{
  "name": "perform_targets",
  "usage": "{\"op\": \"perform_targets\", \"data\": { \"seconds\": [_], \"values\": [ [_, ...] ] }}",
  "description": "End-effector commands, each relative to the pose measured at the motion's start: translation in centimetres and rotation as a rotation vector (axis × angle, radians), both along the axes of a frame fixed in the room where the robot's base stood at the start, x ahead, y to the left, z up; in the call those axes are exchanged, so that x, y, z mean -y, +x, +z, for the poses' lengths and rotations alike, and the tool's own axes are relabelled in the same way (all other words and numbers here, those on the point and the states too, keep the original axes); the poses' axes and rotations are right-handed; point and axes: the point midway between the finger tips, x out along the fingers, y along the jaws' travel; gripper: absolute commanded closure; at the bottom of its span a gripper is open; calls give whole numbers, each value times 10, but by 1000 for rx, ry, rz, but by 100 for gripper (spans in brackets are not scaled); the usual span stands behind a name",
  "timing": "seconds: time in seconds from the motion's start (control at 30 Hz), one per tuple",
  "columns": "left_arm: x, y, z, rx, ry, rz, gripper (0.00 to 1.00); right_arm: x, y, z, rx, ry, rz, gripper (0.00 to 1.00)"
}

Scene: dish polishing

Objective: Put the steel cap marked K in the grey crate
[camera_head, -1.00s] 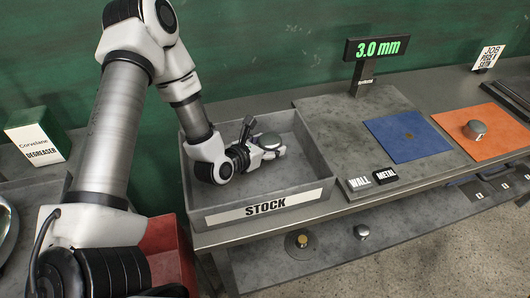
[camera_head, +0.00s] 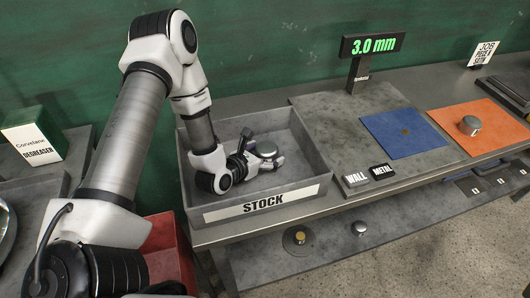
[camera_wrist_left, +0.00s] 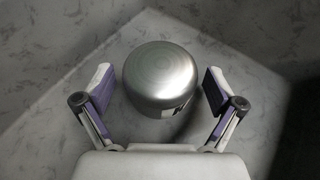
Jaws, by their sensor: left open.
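The grey crate labelled STOCK (camera_head: 208,214) stands on the bench. My left gripper (camera_head: 265,158) reaches down inside it, with its fingers open. A steel cap (camera_head: 266,148) shows at the fingers. In the left wrist view this cap (camera_wrist_left: 158,76) is between the two open fingertips (camera_wrist_left: 158,88), with gaps at both sides. A small light-and-dark mark is on its near side, too cut off to read. Another steel cap (camera_head: 470,125) sits on the orange mat. I cannot read a K on any cap. My right gripper is not in view.
A blue mat (camera_head: 405,147) lies left of the orange mat (camera_head: 490,142). A 3.0 mm display (camera_head: 372,45) stands behind. WALL (camera_head: 355,179) and METAL (camera_head: 382,171) blocks lie beside the crate. A brass-topped disc (camera_head: 300,238) and a small steel piece (camera_head: 359,229) are on the lower shelf.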

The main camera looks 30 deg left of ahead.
Motion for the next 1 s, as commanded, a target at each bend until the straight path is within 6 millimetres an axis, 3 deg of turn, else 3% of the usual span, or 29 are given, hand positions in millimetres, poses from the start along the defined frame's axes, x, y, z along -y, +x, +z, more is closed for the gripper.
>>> {"op": "perform_targets", "data": {
  "seconds": [0.17, 0.47, 0.57, 0.6, 0.73, 1.0],
  "values": [
    [-1, -5, 4, -1, -3, 2, 6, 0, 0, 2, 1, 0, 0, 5],
    [-5, -71, 31, 1, -11, 7, 6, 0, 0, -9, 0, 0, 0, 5],
    [-7, -90, 42, -1, -9, 6, 6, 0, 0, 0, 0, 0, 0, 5],
    [-7, -95, 50, -4, -2, 2, 6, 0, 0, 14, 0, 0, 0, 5],
    [-7, -107, 52, -5, 0, 0, 6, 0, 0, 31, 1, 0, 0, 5],
    [-8, -111, 48, 0, 0, 0, 6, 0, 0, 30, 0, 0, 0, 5]
  ]
}}
